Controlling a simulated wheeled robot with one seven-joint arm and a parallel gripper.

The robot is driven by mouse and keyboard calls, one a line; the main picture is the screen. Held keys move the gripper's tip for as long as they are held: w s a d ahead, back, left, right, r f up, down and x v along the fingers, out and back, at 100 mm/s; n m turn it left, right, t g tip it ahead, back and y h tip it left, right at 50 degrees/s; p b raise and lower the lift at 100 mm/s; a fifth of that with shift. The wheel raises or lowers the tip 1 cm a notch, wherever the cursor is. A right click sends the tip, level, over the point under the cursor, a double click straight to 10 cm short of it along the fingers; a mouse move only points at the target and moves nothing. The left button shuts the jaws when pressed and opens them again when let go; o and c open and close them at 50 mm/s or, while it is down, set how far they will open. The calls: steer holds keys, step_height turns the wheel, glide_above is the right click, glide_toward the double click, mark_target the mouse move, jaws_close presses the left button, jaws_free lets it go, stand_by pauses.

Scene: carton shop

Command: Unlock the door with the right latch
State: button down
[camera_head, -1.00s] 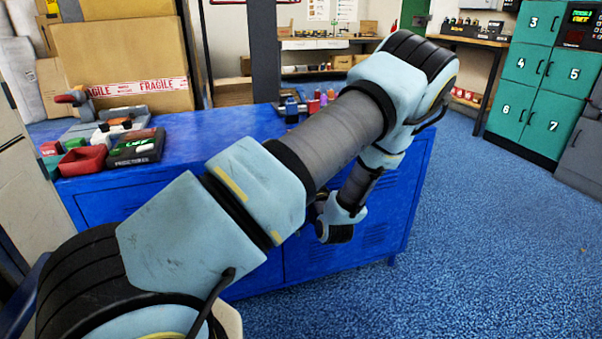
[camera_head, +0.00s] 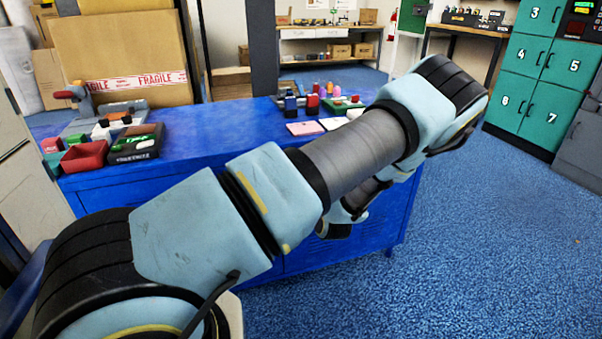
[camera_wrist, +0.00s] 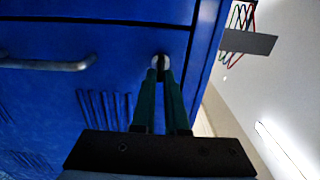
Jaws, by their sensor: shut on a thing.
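The blue cabinet (camera_head: 300,268) stands in front of me, and its door (camera_wrist: 60,110) fills much of the wrist view. A small round pale latch with a dark middle (camera_wrist: 161,62) sits near the door's edge. The two dark green fingers of my gripper (camera_wrist: 160,76) reach up to it and are shut on it, their tips covering its lower part. A grey bar handle (camera_wrist: 45,63) is on the door to the left of the latch, apart from the fingers. In the head view my arm hides the gripper and the latch.
The cabinet top carries a red bin (camera_head: 85,156), a dark tray (camera_head: 136,145), a clamp-like tool (camera_head: 78,98) and several small coloured items toward the right. Cartons (camera_head: 122,60) stand behind. Numbered teal lockers (camera_head: 525,68) are at right. The blue floor (camera_head: 480,230) is clear.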

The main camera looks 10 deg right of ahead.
stand_by(0.4)
steer(key=c, duration=0.9)
jaws_free()
steer(key=shift+c, duration=0.2)
steer(key=s+d, duration=0.1)
steer(key=s, duration=0.9)
steer(key=shift+s+d, duration=0.2)
steer(key=shift+s, duration=0.2)
